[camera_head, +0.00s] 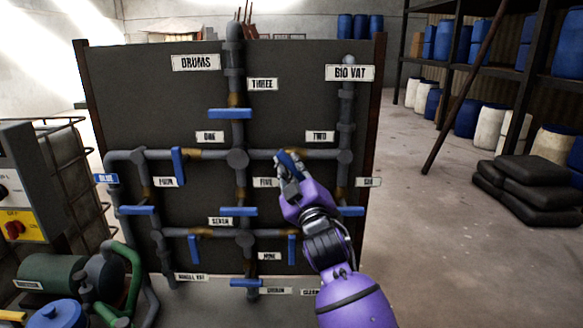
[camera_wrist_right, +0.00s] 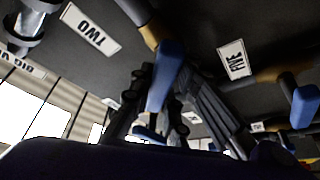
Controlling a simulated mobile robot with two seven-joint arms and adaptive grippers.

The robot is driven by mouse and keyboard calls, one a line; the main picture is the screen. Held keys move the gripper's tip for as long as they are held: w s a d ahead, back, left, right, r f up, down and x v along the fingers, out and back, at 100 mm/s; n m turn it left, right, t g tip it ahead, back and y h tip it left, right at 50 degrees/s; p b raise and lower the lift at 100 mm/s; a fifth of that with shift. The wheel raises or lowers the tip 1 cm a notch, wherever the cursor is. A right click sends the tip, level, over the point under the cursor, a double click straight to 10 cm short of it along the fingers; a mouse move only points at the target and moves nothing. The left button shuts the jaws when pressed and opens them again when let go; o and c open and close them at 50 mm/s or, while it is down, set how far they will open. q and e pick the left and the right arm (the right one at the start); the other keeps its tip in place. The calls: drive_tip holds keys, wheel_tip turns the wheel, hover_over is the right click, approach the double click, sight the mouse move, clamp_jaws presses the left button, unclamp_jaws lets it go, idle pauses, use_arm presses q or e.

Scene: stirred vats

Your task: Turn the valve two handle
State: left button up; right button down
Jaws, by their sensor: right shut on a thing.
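The blue valve two handle (camera_head: 286,157) sits on the middle horizontal pipe, left of and below the TWO label (camera_head: 320,136). It appears tilted, and its lower part is hidden by my fingers. My right gripper (camera_head: 288,172) is at this handle, shut on it. In the right wrist view the blue handle (camera_wrist_right: 165,72) comes off a brass-coloured fitting and runs between my dark fingers (camera_wrist_right: 160,110). My left gripper is not in view.
Grey pipes cross the dark panel (camera_head: 150,90). Dark sacks (camera_head: 530,185) lie at right. The floor (camera_head: 440,240) right of the panel is clear.

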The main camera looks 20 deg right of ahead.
drive_tip(key=m+h, duration=0.2)
drive_tip(key=m, duration=0.3)
drive_tip(key=shift+f+b, duration=0.15)
drive_tip(key=shift+b, duration=0.15)
drive_tip(key=shift+m+h, duration=0.95)
drive_tip(key=shift+m, duration=0.7)
drive_tip(key=shift+m+h, duration=0.95)
drive_tip(key=shift+m, duration=0.7)
drive_tip(key=shift+r+m, duration=0.2)
drive_tip(key=shift+m, duration=0.1)
drive_tip(key=c, duration=1.7)
unclamp_jaws()
drive_tip(key=shift+o, duration=0.2)
drive_tip(key=shift+s+f, duration=0.2)
drive_tip(key=v, duration=0.7)
drive_tip(key=shift+a, duration=0.1)
